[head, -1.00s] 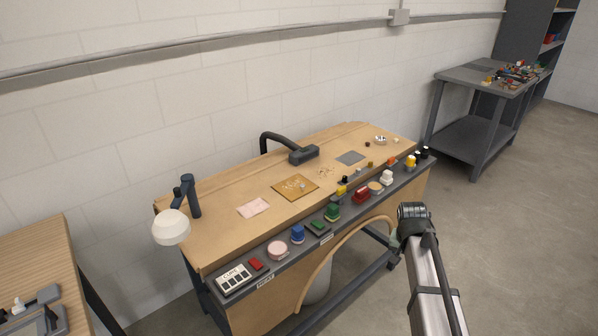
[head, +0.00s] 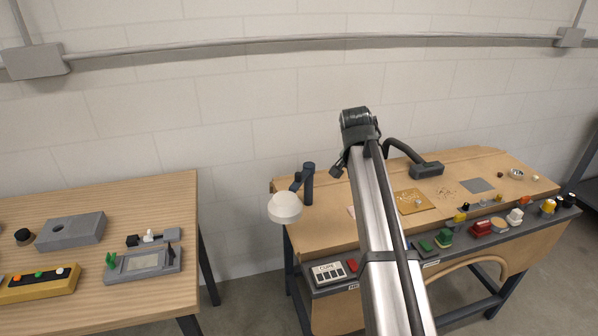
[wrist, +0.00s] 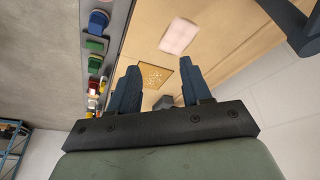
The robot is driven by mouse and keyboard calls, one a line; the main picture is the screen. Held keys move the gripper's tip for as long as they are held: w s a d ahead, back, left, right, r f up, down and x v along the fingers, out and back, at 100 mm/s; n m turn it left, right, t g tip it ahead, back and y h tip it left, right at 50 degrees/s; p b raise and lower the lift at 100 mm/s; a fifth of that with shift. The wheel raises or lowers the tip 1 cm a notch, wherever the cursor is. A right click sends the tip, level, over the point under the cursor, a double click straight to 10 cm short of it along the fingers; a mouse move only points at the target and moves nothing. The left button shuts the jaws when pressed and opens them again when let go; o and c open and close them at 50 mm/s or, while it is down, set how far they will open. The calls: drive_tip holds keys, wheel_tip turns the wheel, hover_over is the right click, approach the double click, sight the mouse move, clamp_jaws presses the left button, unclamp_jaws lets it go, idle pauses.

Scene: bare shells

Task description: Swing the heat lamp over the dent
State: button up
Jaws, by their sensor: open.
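The heat lamp stands at the left end of the right-hand workbench in the head view, with a round white shade (head: 285,207) on a dark blue jointed post (head: 308,184). A dark blue curved part at the upper right of the wrist view (wrist: 296,22) looks like part of the lamp. My gripper (wrist: 160,82) is open and empty above the bench, its two dark fingers apart. In the head view, my arm rises in front of the bench, its end right of the lamp post. I cannot make out a dent in either view.
A pink cloth (wrist: 180,37) and a tan square mat (head: 413,201) lie on the bench top (head: 455,172). Coloured buttons and a white-keyed panel (head: 328,273) line its front ledge. A dark hose-like arm (head: 412,160) stands behind. Another wooden table (head: 160,200) is at left.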

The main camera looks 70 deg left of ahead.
wheel_tip(320, 180, up, 11)
drive_tip(key=n+y, duration=0.1)
hover_over(298, 174)
drive_tip(key=s+d, duration=0.4)
drive_tip(key=x, duration=1.3)
drive_tip(key=shift+w+a+f, duration=0.1)
drive_tip(key=shift+a+f, duration=0.15)
drive_tip(key=shift+a, duration=0.1)
clamp_jaws()
